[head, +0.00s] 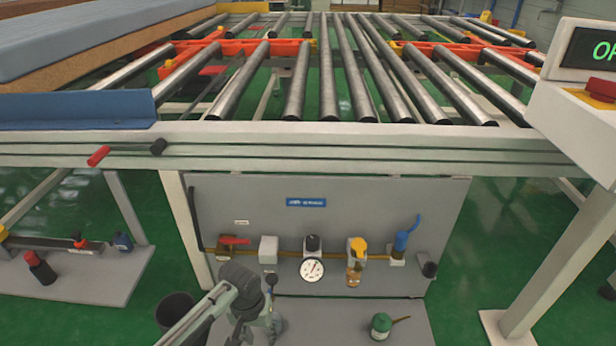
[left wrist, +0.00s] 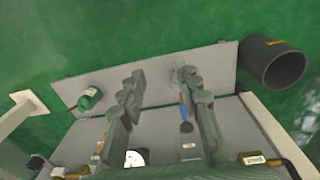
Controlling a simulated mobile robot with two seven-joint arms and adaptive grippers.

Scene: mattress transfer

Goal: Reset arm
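My left gripper (head: 258,332) hangs at the bottom of the head view, in front of the grey panel and over the low grey shelf. In the left wrist view its two grey fingers (left wrist: 163,92) stand well apart, with nothing gripped between them. Behind the gap a thin blue item with a dark end (left wrist: 186,120) shows; I cannot tell what it is. My right gripper is in neither view.
The grey panel (head: 400,215) carries a gauge (head: 312,269), valves and a red handle (head: 234,240). A green can (head: 381,326) stands on the shelf, and a dark bin (head: 176,312) on the floor. The roller conveyor (head: 328,80) and blue-topped mattress (head: 60,35) lie above.

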